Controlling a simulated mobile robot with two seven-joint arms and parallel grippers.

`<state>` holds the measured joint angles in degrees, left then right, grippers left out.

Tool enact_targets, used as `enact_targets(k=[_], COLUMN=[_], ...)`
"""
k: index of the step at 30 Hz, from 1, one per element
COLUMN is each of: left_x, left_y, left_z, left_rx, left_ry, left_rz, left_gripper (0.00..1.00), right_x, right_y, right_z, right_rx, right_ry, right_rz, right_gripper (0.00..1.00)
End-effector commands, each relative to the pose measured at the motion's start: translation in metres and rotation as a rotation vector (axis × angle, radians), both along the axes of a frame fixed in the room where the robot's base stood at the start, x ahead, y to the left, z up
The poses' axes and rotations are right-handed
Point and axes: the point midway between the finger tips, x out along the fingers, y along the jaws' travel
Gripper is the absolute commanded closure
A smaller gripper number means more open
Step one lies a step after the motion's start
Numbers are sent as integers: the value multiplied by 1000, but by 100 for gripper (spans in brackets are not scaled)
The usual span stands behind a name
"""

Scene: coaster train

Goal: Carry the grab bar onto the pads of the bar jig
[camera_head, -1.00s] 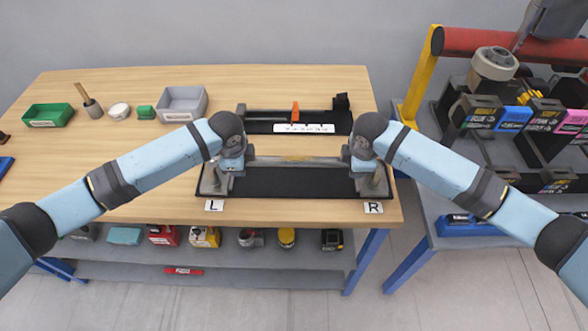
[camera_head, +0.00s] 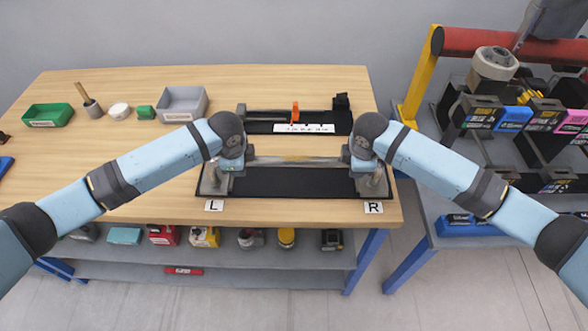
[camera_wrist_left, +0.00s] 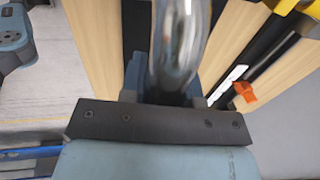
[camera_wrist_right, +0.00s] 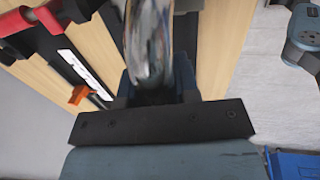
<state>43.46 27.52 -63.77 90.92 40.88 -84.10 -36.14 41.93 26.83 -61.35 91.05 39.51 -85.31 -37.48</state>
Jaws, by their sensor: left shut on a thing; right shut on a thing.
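The grab bar (camera_head: 298,160) is a shiny metal bar spanning between my two grippers in the head view. My left gripper (camera_head: 228,168) is shut on its left end part, and my right gripper (camera_head: 362,166) is shut on its right end part. The chrome bar also shows close up in the left wrist view (camera_wrist_left: 178,45) and the right wrist view (camera_wrist_right: 148,45). A black base (camera_head: 290,183) with L and R labels lies in front of and below the bar. I take it for the bar jig; its pads are not clearly visible. Any gap below the bar is hard to judge.
Behind the bar lies a black fixture (camera_head: 258,127) with an orange pointer (camera_head: 295,112) and a white strip. A grey bin (camera_head: 183,104), a green bin (camera_head: 47,116) and small items stand at the back left. The table's left part is mostly clear.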

Motion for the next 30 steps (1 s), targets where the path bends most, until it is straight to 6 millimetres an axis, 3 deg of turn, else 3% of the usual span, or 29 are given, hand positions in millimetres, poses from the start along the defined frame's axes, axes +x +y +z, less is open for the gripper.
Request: enact_targets(k=[30], left_x=[1], left_y=[-1], left_z=[8], left_rx=[-2], left_ry=[-3], left_rz=[0], left_gripper=[100], right_x=[1], right_y=[0], right_z=[8], right_rx=[1], right_ry=[-3], right_rz=[-1], right_gripper=[100])
